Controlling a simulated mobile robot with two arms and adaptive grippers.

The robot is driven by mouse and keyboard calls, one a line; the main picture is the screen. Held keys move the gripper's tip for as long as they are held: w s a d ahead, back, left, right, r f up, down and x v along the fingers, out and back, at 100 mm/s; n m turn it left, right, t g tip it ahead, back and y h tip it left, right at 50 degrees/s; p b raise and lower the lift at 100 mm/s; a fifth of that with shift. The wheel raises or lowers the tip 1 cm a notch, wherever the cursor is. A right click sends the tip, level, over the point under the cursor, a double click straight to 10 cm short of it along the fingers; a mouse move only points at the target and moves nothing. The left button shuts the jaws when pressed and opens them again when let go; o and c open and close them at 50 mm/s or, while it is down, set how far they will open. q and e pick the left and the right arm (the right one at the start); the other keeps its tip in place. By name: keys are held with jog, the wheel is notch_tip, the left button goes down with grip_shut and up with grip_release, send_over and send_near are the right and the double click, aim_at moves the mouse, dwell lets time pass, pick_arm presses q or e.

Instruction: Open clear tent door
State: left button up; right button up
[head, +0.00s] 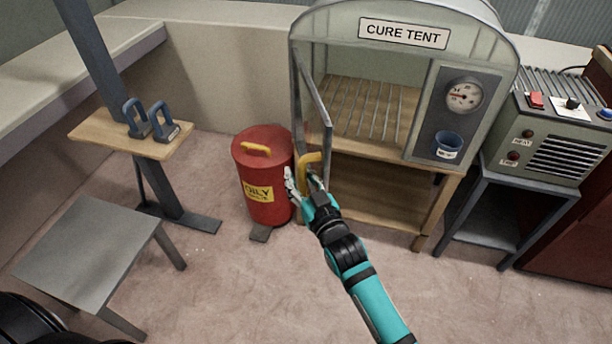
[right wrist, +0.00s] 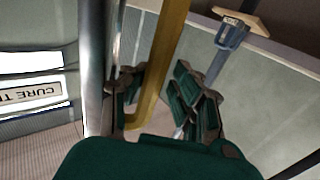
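The cure tent (head: 404,34) is a grey-green cabinet with a rounded top. Its clear door (head: 313,105) is hinged at the left and stands swung outward, seen nearly edge-on, with the slatted shelf inside exposed. A yellow handle (head: 312,159) is on the door near its lower end. My right gripper (head: 304,183) is at this handle. In the right wrist view the yellow handle (right wrist: 161,65) passes between the spread fingers, with a gap on the right side; contact on the left is unclear. My left gripper is not in view.
A red oily-waste bin (head: 266,199) stands just left of the door. A grey stool (head: 91,250) and a post with a wooden shelf (head: 90,133) holding blue clamps are farther left. A control unit on a stand (head: 484,211) is at the right. The front floor is clear.

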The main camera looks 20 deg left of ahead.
jog(key=shift+o, duration=0.4)
jog(key=shift+s+a+f, duration=0.15)
jog(key=shift+a+f, duration=0.05)
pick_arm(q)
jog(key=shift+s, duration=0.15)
pick_arm(e)
jog(key=shift+d, duration=0.1)
jog(key=shift+d+r, duration=0.1)
jog(key=shift+d, duration=0.15)
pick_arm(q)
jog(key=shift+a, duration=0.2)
pick_arm(e)
jog(key=v, duration=1.1)
jog(key=shift+s+d, duration=0.2)
jog(key=shift+s, duration=0.05)
